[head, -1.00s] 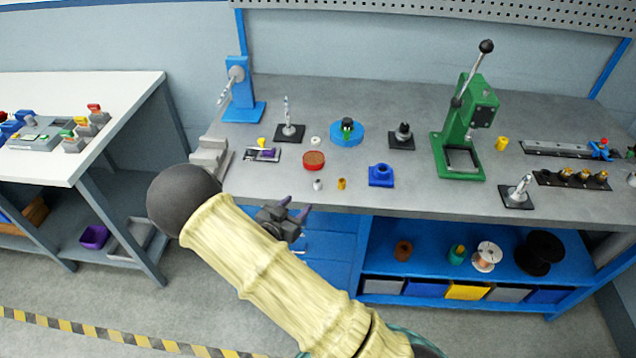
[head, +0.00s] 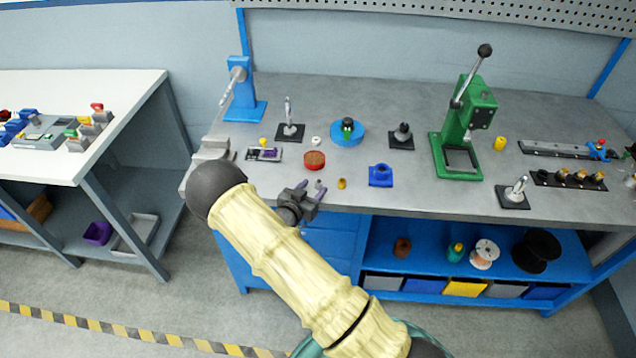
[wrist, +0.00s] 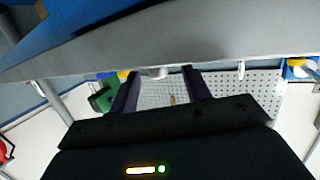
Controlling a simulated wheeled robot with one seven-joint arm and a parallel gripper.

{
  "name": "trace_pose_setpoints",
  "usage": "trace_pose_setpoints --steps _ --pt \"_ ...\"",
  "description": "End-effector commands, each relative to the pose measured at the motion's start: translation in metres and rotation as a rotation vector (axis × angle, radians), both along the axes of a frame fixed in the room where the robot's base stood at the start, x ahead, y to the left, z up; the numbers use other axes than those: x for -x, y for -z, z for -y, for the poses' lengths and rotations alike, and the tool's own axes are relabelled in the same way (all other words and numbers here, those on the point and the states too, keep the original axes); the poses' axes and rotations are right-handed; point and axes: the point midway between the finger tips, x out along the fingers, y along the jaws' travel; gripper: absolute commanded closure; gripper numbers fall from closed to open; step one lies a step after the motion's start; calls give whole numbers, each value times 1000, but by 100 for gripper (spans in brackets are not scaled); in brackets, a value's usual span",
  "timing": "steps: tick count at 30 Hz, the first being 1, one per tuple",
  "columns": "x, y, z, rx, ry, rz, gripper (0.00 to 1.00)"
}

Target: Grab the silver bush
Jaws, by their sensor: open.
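The silver bush (head: 319,183) is a small pale cylinder near the front edge of the grey workbench (head: 440,207), left of the gold bush (head: 342,184). My gripper (head: 312,190) is open at that edge, with its fingertips close to the silver bush and partly over it in the head view. In the wrist view, my two dark fingers (wrist: 160,85) stand apart, and a small silver-grey piece (wrist: 157,72) shows between them at the bench edge. I cannot tell whether the bush is fully between the fingers.
A red round dish (head: 314,160) sits just behind the bush. A blue block (head: 381,176) stands to the right, and a small tray (head: 264,154) lies to the left. A green press (head: 462,135) stands further right. The bench front edge lies beside my gripper.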

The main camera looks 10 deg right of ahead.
Motion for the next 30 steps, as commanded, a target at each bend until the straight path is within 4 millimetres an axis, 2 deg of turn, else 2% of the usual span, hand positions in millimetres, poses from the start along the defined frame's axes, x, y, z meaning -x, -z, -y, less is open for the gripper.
trace_pose_setpoints --steps 4,9,24,25,30 --pt "-16 2 18 2 6 0 52" --pt "-28 7 23 0 -2 1 52" --pt "-28 8 25 -1 1 1 52" --pt "-28 8 25 -1 1 1 54" --pt "-28 8 25 0 1 0 88"
